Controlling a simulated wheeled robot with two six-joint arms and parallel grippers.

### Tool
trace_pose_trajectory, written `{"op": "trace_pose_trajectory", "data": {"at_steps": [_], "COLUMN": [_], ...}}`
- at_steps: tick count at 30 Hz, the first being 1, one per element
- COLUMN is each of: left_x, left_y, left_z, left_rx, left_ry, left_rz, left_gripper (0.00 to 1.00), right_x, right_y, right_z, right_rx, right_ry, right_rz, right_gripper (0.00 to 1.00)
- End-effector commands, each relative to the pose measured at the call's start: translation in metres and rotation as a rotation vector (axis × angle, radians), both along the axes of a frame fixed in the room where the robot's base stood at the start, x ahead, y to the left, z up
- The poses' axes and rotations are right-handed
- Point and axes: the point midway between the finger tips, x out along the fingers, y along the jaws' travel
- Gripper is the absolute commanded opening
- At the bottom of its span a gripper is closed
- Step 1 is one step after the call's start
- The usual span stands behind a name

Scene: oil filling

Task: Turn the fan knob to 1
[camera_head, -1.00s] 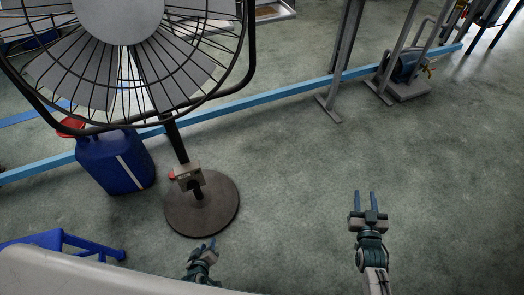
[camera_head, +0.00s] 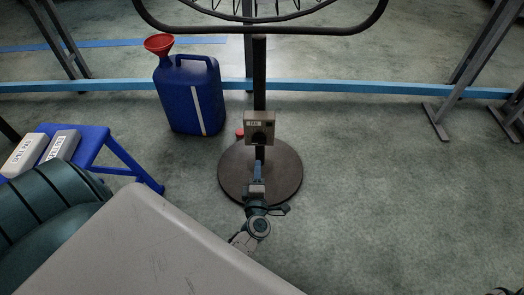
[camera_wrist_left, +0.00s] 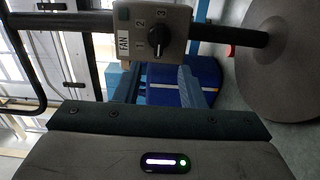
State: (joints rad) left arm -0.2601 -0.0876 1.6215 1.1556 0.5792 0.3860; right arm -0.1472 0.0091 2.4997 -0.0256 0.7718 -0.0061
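The fan's grey control box (camera_head: 259,128) sits on the dark pole above the round base (camera_head: 289,172). In the left wrist view the box (camera_wrist_left: 178,20) bears a black round knob (camera_wrist_left: 159,36), a FAN label and the numbers 1, 2 and 3. A pale mark on the knob appears to point down in that view, away from the numbers. My left gripper (camera_head: 258,172) is just in front of and below the box; its fingers (camera_wrist_left: 160,88) are open and apart from the knob. A dark piece at the head view's bottom right corner (camera_head: 503,291) may be my right gripper.
A blue jerrycan (camera_head: 184,95) with a red funnel (camera_head: 159,44) stands left of the fan. A blue stool (camera_head: 90,150) with labelled boxes is at the left. A small red object (camera_head: 239,132) is by the pole.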

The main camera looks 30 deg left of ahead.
Motion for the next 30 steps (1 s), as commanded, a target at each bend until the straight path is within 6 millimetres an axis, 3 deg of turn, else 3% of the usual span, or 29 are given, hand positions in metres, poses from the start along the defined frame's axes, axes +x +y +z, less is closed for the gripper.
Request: {"op": "trace_pose_trajectory", "data": {"at_steps": [5,18,30], "left_x": [0.015,0.08,0.092], "left_y": [0.009,0.049,0.056], "left_z": [0.001,0.0,0.001], "left_rx": [-0.001,0.0,-0.001], "left_ry": [-0.006,-0.004,-0.002], "left_rz": [0.002,0.0,0.0], "left_gripper": [0.36,0.36,0.36], "right_x": [-0.003,-0.001,0.0], "right_y": [0.0,0.0,0.0], "right_z": [-0.001,-0.011,-0.011], "right_rx": [0.003,0.016,0.02], "right_ry": [-0.01,-0.015,-0.016], "right_rz": [-0.002,-0.012,-0.014], "right_gripper": [0.34,0.34,0.34]}}
